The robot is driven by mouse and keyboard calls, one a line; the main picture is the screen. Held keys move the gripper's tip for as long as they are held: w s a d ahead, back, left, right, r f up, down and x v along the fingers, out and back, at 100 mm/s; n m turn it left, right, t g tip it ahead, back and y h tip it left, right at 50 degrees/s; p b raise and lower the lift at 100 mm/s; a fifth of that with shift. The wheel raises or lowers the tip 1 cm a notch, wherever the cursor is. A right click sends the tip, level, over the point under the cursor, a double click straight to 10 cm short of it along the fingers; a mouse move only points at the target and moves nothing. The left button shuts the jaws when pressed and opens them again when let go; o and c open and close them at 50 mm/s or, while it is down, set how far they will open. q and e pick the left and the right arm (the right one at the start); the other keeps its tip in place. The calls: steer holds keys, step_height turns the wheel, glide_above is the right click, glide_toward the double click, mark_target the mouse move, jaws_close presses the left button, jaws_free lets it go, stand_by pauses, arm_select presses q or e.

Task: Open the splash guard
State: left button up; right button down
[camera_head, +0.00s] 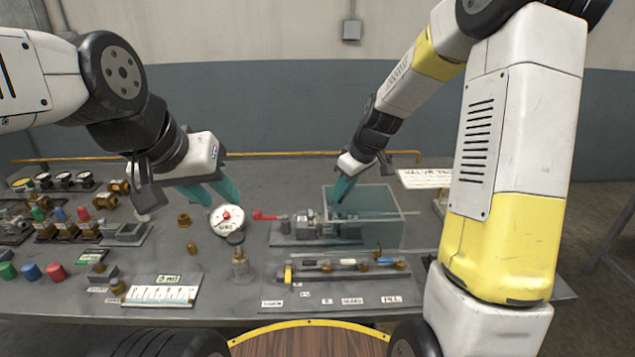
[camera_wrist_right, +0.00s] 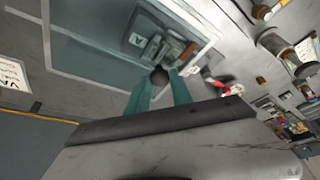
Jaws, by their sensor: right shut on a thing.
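The splash guard (camera_head: 385,232) is a clear, greenish box-shaped cover over the right part of a grey machine (camera_head: 300,232) on the bench. It also shows in the right wrist view (camera_wrist_right: 85,65), where its panel fills the upper left. My right gripper (camera_head: 341,190) is at the guard's upper left edge. In the right wrist view its teal fingers (camera_wrist_right: 160,85) are shut on a small dark round knob (camera_wrist_right: 159,74) by the guard. My left gripper (camera_head: 222,192) hangs above the bench behind the round gauge, with its teal fingers apart and nothing seen between them.
A white gauge (camera_head: 227,219) with a red needle stands left of the machine, near a red lever (camera_head: 266,215). A rail with brass fittings (camera_head: 345,268) lies in front. Several coloured parts and brass fittings crowd the left. A sign (camera_head: 425,178) stands behind right.

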glide_toward(376, 200)
steer(key=x, duration=0.5)
steer(key=shift+w, duration=0.1)
steer(key=c, duration=1.1)
jaws_free()
steer(key=shift+c, duration=0.2)
steer(key=shift+r, duration=0.1)
steer(key=v, duration=0.7)
steer(key=shift+r, duration=0.3)
steer(key=shift+d, duration=0.1)
